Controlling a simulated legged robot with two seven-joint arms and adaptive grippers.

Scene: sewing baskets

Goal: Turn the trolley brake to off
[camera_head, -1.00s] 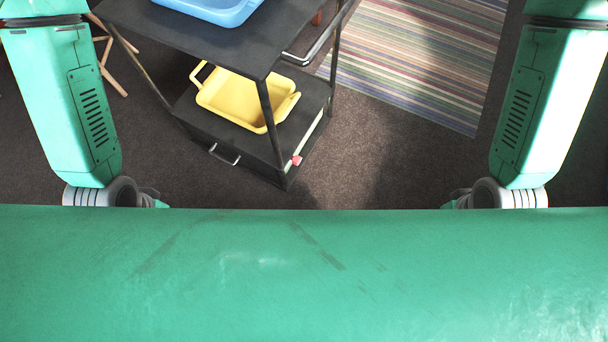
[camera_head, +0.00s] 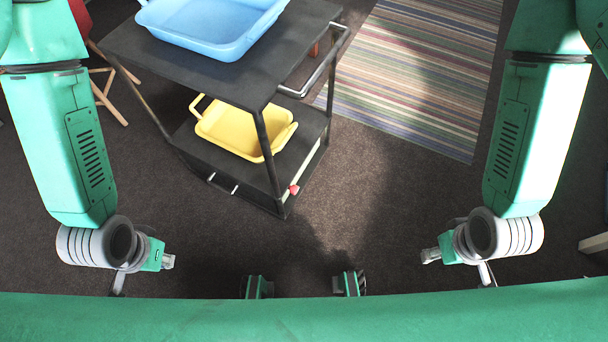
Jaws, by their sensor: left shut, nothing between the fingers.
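The black two-shelf trolley (camera_head: 222,177) stands ahead of me, left of centre, at an angle. A small red piece (camera_head: 293,189) sits low on its right side near the front corner post, beside a pale strip; it may be the brake, but its setting is too small to read. My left gripper (camera_head: 167,262) is shut and empty, low in front of the trolley at the left. My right gripper (camera_head: 431,255) is to the right, well apart from the trolley; its fingers are too small to read. Neither gripper touches anything.
A blue tray (camera_head: 215,47) sits on the top shelf and a yellow tray (camera_head: 228,150) on the lower one. A metal handle (camera_head: 327,66) sticks out at the trolley's right. A striped rug (camera_head: 420,70) lies behind. Dark carpet (camera_head: 390,210) is clear to the right.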

